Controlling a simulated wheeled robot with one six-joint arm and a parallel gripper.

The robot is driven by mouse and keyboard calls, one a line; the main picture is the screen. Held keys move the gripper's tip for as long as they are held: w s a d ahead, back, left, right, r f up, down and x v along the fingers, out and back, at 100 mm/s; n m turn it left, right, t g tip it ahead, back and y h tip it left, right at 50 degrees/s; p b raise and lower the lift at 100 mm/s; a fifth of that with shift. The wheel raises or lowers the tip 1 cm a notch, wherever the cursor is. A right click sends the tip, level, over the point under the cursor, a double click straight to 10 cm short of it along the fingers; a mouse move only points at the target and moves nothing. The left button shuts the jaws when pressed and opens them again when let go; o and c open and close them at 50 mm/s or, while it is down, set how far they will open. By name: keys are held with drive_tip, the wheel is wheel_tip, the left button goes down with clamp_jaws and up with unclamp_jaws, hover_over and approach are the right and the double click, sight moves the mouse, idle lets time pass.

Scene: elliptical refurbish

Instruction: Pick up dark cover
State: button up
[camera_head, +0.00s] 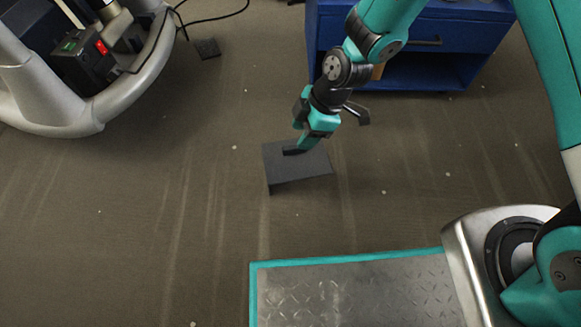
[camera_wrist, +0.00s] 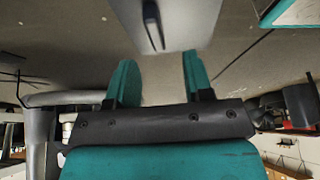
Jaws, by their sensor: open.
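The dark cover (camera_head: 298,172) is a flat, dark grey plate on the floor near the middle of the head view, with a raised black bar-like handle. In the wrist view the cover (camera_wrist: 185,22) looks lighter grey at the top centre, and its handle (camera_wrist: 152,27) is a dark upright bar. My gripper (camera_head: 307,142) is by the cover's upper edge in the head view, overlapping the handle's end. In the wrist view my gripper (camera_wrist: 158,75) has its two teal fingers spread and empty, and the handle appears beyond them. Contact cannot be told.
A blue cabinet (camera_head: 436,31) with an open lower shelf stands behind my arm. A grey machine with a curved frame (camera_head: 150,72) is at upper left, with a black cable and small dark pad (camera_head: 207,48) beside it. The brown floor (camera_head: 180,200) left of the cover is clear.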

sight(293, 146)
drive_tip(key=b+x, duration=0.4)
drive_tip(key=x, duration=0.1)
drive_tip(key=shift+w+f+b, duration=0.2)
drive_tip(key=shift+f+b, duration=0.05)
drive_tip(key=shift+b, duration=0.1)
drive_tip(key=shift+r, duration=0.15)
drive_tip(key=shift+c, duration=0.5)
clamp_jaws()
